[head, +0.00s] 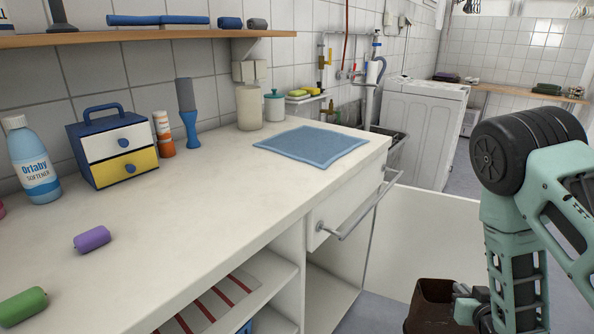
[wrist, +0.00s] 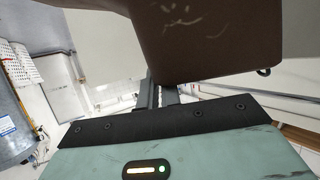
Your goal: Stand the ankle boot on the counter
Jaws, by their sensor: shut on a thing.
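The brown ankle boot (head: 428,306) shows at the bottom of the head view, in front of the counter and below its top. The lower part of the boot is cut off by the frame. My gripper (head: 466,300) is shut on the boot from its right side. In the wrist view the boot (wrist: 215,40) fills the upper part, with scuff marks on its side, and my gripper's fingers (wrist: 160,93) reach up to it. The boot hides the fingertips. The white counter (head: 215,225) runs along the left, with a wide clear stretch in its middle.
A blue cloth (head: 312,146) lies near the counter's far end. Purple (head: 92,239) and green (head: 22,306) rolls lie near the left. A drawer handle (head: 352,215) juts from the front.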

